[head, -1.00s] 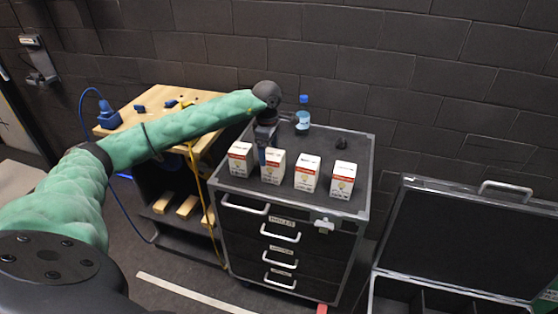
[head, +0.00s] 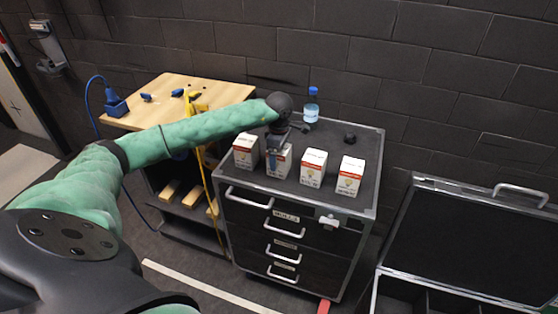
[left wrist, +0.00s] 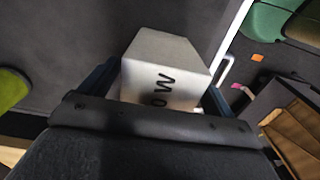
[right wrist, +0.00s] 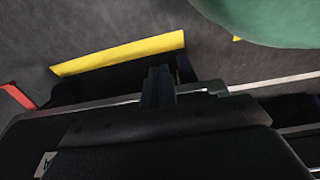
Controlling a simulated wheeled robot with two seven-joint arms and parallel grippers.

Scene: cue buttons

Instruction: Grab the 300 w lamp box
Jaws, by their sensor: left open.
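Several white lamp boxes with orange-red bands stand upright in a row on the dark top of the drawer cabinet. They are the first box (head: 246,151), second box (head: 283,165), third box (head: 313,167) and rightmost box (head: 350,176). Their wattage print is too small to read in the head view. My left gripper (head: 277,158) is open at the second box, partly covering it. In the left wrist view, a white box (left wrist: 165,75) sits between the open fingers; its top shows "0 W", with the rest hidden. My right gripper (right wrist: 160,88) looks shut and empty.
The dark cabinet (head: 365,205) has drawers with silver handles. A blue-capped bottle (head: 311,105) and a small black object (head: 349,139) stand behind the boxes. A wooden bench (head: 170,90) is at left; an open black case (head: 465,240) is at right.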

